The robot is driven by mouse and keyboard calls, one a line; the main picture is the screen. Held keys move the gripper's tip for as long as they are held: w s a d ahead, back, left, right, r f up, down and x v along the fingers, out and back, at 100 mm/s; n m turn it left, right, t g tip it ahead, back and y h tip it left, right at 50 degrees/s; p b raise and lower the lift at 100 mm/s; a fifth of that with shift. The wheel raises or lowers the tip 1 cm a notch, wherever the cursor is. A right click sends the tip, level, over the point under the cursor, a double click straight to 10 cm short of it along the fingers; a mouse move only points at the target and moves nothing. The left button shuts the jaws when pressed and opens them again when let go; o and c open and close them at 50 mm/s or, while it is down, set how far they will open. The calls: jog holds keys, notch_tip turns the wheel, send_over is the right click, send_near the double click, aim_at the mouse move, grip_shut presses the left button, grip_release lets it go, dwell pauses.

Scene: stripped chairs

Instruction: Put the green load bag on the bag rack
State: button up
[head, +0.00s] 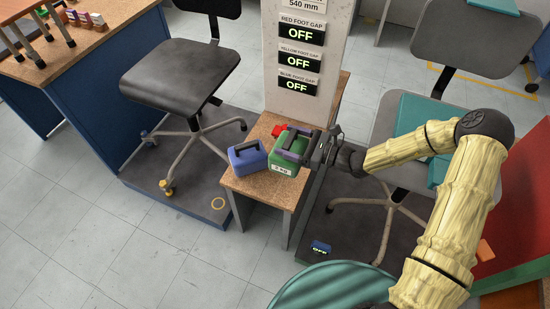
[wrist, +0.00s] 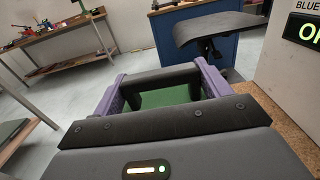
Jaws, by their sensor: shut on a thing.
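The green load bag (head: 284,168), marked 2 kg, is at the small wooden-topped stand (head: 262,191) in the head view, beside a blue bag. My gripper (head: 298,145) reaches in from the right and is shut on the green bag's dark top handle. In the wrist view the dark handle (wrist: 167,75) lies between my purple gripper fingers, with the green body (wrist: 165,97) below it. The bag looks upright. I cannot tell whether its base rests on the stand or hangs just above it. No other thing is clearly a bag rack.
The blue bag (head: 247,159) stands close on the left, and a red item (head: 279,130) lies behind. A sign post (head: 300,95) with OFF displays rises at the back. A black chair (head: 168,80) is left; a grey chair with a teal panel (head: 408,115) is right.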

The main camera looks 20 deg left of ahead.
jog(key=shift+r, duration=0.15)
jog(key=shift+f+b, duration=0.8)
jog(key=shift+f, duration=2.25)
jog(key=shift+f, duration=0.1)
jog(key=shift+f+b, duration=0.55)
jog(key=shift+f, duration=1.2)
jog(key=shift+f, duration=0.1)
jog(key=o, duration=1.6)
jog(key=shift+f, duration=0.3)
jog(key=o, duration=0.4)
jog(key=shift+o, duration=0.2)
jog(key=shift+r, duration=0.15)
